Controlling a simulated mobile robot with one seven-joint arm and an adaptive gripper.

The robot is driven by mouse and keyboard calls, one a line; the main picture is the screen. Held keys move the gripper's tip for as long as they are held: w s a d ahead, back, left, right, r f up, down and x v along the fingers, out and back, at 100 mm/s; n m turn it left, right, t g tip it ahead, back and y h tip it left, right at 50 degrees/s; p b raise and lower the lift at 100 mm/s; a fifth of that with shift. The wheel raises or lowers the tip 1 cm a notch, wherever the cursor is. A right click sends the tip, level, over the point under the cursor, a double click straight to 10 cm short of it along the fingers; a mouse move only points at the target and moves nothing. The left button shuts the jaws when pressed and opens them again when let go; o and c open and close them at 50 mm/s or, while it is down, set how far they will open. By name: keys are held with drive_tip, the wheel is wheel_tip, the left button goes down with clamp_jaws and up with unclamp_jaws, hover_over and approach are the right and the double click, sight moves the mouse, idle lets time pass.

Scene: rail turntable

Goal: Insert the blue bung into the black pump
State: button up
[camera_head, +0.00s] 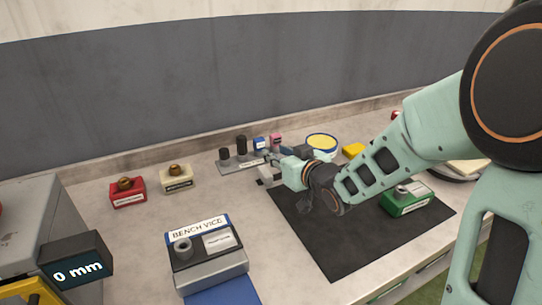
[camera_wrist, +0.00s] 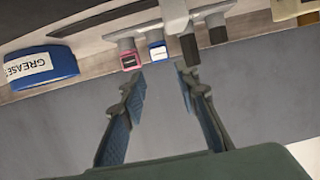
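The blue bung (camera_head: 260,144) stands in a grey rack (camera_head: 240,166) at the back of the bench, between a pink bung (camera_head: 276,140) and dark ones. In the wrist view the blue bung (camera_wrist: 158,50) shows just beyond and between my fingertips. My gripper (camera_wrist: 160,76) is open and empty, its fingers apart and not touching the bung. The black pump (camera_head: 197,256) appears to be the dark block with a round grey port and a white label at the bench vice, front left. Its label is too small to read.
Red (camera_head: 128,195) and cream (camera_head: 177,180) blocks stand at the left, and a green block (camera_head: 405,198) on the black mat (camera_head: 340,245). A grease tin (camera_wrist: 40,68) lies beside the rack. A 0 mm display (camera_head: 78,271) stands at front left.

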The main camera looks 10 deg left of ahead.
sight(261, 144)
drive_tip(key=x, duration=1)
drive_tip(key=shift+w+a+f+b, duration=0.1)
drive_tip(key=shift+w+b, duration=0.25)
drive_tip(key=shift+b, duration=0.05)
clamp_jaws()
